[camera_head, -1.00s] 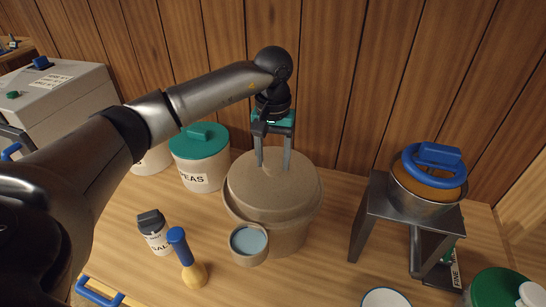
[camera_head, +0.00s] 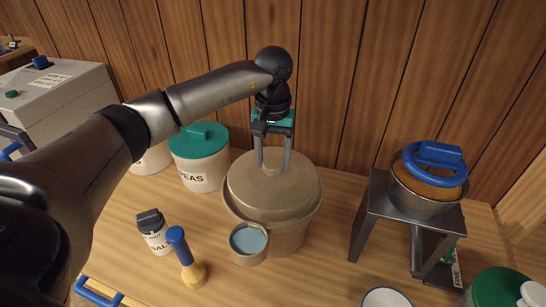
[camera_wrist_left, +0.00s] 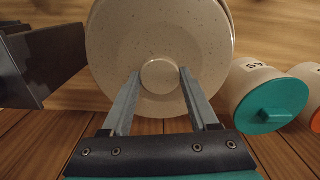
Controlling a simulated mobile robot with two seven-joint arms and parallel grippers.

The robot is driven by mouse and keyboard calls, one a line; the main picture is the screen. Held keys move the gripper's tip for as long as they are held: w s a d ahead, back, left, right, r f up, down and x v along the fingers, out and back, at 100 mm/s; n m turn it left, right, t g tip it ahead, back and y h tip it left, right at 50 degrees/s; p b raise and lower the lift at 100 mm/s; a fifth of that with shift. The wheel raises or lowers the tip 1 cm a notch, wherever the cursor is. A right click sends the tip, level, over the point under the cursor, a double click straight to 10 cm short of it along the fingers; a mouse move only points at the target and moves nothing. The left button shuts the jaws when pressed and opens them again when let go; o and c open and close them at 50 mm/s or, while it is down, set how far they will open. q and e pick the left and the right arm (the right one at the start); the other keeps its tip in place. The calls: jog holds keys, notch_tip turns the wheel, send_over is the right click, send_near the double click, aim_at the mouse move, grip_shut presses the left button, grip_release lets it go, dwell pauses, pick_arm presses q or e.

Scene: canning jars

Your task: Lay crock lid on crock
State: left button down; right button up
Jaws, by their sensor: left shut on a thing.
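The crock lid (camera_head: 288,194) is a tan, speckled round disc with a knob in its middle. It lies over the mouth of the tan crock (camera_head: 286,240), whose rim shows around the lid's lower left and right edges. I cannot tell whether it sits fully flat. My left gripper (camera_head: 273,168) points down from above, shut on the lid's knob. In the left wrist view the lid (camera_wrist_left: 158,35) fills the upper middle, and the gripper's fingers (camera_wrist_left: 160,78) are on both sides of the round knob. My right gripper is not in view.
A small cup of blue-grey contents (camera_head: 248,240) stands against the crock's front. The teal-lidded peas canister (camera_head: 200,170), salt shaker (camera_head: 153,232) and blue-handled tool (camera_head: 186,260) are to the left. A metal stand (camera_head: 372,215) with a pot (camera_head: 420,203) is to the right.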

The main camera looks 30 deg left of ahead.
pick_arm(q)
jog(key=shift+f+b, duration=0.55)
jog(key=shift+f, duration=0.05)
dwell(0.4)
jog(key=shift+c, duration=0.4)
grip_release()
notch_tip(320, 180, up, 15)
jog(key=shift+r+p, duration=0.15)
jog(key=shift+p, duration=0.3)
